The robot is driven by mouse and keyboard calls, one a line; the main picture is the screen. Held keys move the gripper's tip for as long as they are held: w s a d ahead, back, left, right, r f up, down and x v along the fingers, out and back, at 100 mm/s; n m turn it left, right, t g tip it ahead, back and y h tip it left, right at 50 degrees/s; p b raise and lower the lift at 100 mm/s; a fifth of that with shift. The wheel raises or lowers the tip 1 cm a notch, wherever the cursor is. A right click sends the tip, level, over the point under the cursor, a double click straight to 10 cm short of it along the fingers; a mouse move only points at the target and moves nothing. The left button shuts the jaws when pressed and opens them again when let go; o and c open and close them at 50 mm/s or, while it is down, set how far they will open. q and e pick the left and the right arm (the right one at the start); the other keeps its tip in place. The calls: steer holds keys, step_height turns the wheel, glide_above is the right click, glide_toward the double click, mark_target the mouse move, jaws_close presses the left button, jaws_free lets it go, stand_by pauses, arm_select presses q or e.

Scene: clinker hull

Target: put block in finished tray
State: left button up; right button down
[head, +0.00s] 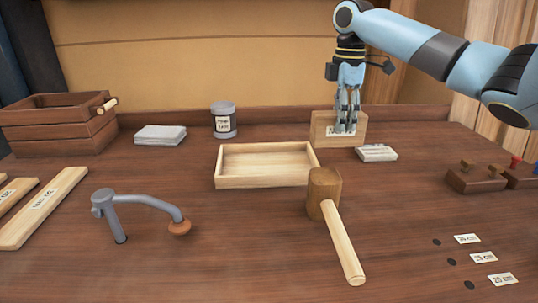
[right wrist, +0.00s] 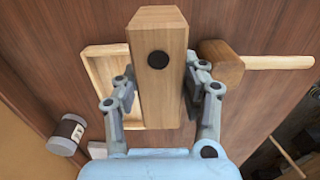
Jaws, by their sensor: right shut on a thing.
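The pale wooden block (head: 319,124) with a paper label is at the back, right of centre in the head view. My right gripper (head: 346,126) reaches down from above and is shut on it. Whether the block touches the bench is unclear. My left gripper is out of view.
A mallet (head: 324,190) lies by the tray's right front corner. A grey holdfast (head: 150,200) stands front left. A can (head: 223,121), a grey stack (head: 160,135) and a small labelled stack (head: 377,153) are nearby. A brown crate (head: 60,128) stands back left. The front middle is clear.

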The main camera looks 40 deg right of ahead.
steer(key=shift+w+a+f+p, duration=0.1)
steer(key=shift+w+a+f, duration=0.75)
steer(key=shift+w+f, duration=0.9)
steer(key=shift+w+a+f+p, duration=0.15)
steer(key=shift+w+a+f, duration=0.65)
steer(key=shift+w+f, duration=0.95)
steer(key=shift+w+a+f+p, duration=0.1)
steer(key=shift+w+a+f, duration=0.75)
steer(key=shift+w+f, duration=0.9)
steer(key=shift+f, duration=0.15)
steer(key=c, duration=0.7)
jaws_free()
steer(key=shift+s, duration=0.1)
step_height(320, 180, up, 12)
steer(key=shift+b, duration=0.4)
